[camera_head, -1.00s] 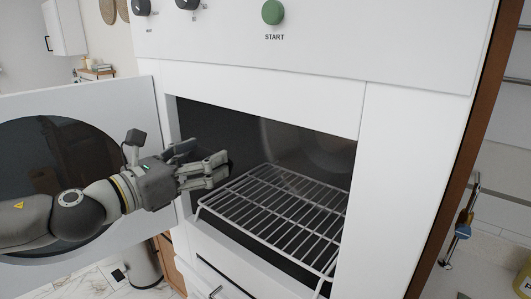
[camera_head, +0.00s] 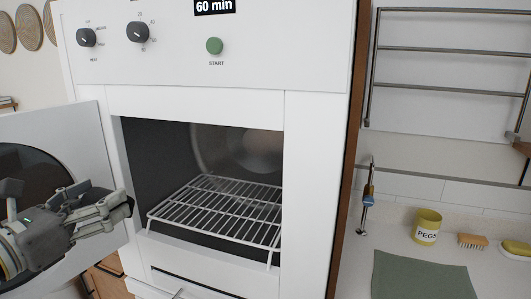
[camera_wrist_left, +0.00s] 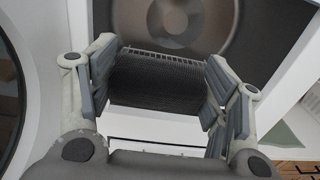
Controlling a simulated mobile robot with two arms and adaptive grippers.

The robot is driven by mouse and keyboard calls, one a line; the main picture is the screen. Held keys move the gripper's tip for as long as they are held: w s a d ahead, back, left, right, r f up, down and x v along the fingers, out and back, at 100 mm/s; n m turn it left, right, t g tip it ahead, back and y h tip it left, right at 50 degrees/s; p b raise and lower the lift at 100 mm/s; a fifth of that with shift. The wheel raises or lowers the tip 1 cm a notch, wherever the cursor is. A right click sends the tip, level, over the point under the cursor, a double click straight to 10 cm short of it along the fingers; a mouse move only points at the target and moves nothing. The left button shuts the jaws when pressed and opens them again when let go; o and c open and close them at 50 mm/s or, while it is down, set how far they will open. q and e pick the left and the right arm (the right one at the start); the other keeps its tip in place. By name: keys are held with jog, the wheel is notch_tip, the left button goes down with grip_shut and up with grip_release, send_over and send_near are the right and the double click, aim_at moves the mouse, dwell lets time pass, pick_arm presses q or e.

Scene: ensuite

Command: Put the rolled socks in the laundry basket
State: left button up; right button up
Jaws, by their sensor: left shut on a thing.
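My left gripper (camera_head: 112,208) is at the left of the head view, in front of the open white machine and beside its open door. Its fingers are shut on a dark, ribbed bundle, the rolled socks (camera_wrist_left: 155,82), which fill the space between the fingers in the left wrist view. In the head view only a small dark part of the socks (camera_head: 129,207) shows at the fingertips. My right gripper is not in view. No laundry basket shows in these frames.
The machine has a wire rack (camera_head: 220,210) inside, bare in view, and a green START button (camera_head: 214,46). Its round-windowed door (camera_head: 75,125) stands open at the left. At right, a counter holds a green cloth (camera_head: 425,278), a yellow PEGS pot (camera_head: 427,226) and a brush (camera_head: 473,241).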

pick_arm(q)
jog(key=shift+s+a+f, duration=0.1)
jog(key=shift+s+f, duration=0.05)
jog(key=shift+s, duration=0.4)
jog(key=shift+s+f, duration=0.2)
jog(key=shift+s, duration=0.1)
jog(key=shift+h, duration=0.3)
jog(key=w+d+f, duration=0.1)
jog(key=f, duration=0.1)
jog(key=w+d+f, duration=0.1)
jog(key=d+f, duration=0.1)
jog(key=shift+w+d, duration=0.1)
jog(key=shift+w, duration=0.05)
jog(key=s+d+f+n+t+y, duration=0.1)
jog(key=s+d+f+n+y, duration=0.2)
jog(key=f, duration=0.7)
jog(key=s+d+f+n+y, duration=0.1)
jog(key=s+d+f+y, duration=0.25)
jog(key=f, duration=0.65)
jog(key=s+f, duration=0.2)
jog(key=s, duration=0.6)
jog(key=shift+f, duration=0.3)
jog(key=shift+y, duration=0.25)
